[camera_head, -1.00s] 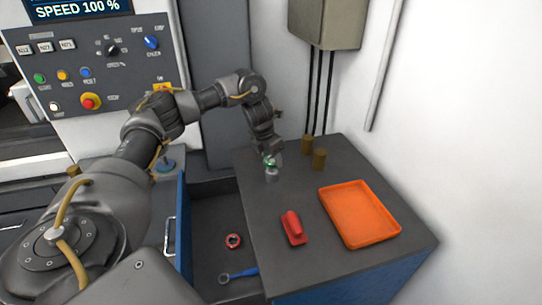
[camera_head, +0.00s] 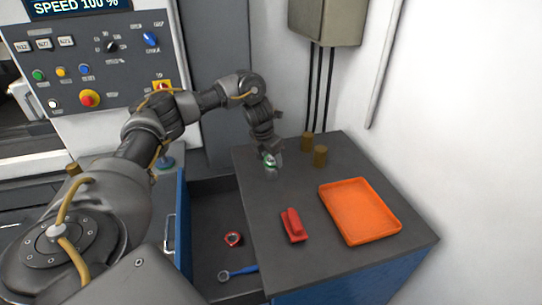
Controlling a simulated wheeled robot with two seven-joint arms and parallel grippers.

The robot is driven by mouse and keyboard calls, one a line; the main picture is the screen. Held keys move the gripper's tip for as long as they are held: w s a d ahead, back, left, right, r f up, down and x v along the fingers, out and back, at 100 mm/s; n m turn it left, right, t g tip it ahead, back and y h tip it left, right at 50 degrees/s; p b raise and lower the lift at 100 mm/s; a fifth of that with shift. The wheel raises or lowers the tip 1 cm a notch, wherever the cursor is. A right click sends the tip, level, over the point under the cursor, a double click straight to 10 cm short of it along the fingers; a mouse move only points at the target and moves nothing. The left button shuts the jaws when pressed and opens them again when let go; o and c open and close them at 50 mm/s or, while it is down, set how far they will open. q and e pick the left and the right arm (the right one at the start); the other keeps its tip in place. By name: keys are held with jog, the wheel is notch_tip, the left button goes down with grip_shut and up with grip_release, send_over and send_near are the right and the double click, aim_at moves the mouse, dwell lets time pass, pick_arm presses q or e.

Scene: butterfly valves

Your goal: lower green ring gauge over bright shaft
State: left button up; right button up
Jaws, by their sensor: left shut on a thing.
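The green ring gauge (camera_head: 268,160) is in the jaws of my left gripper (camera_head: 270,158), above the left back part of the dark bench top. The bright shaft (camera_head: 271,172) stands upright on the bench directly below the gripper. The ring appears at or just over the top of the shaft; I cannot tell whether it is around it. My left gripper is shut on the ring and hides part of it. My right gripper is not in view.
An orange tray (camera_head: 361,212) and a red handled block (camera_head: 293,225) lie on the bench. An open drawer (camera_head: 209,255) holds a red ring (camera_head: 233,239) and a blue-handled tool (camera_head: 240,273). A control panel (camera_head: 90,62) stands at left.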

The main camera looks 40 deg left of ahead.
pick_arm(q)
jog(key=shift+f+b, duration=0.35)
jog(key=shift+f, duration=0.45)
jog(key=o, duration=1.3)
jog(key=p+v, duration=0.2)
jog(key=v, duration=0.8)
jog(key=shift+s+r, duration=0.15)
jog(key=shift+r, duration=0.2)
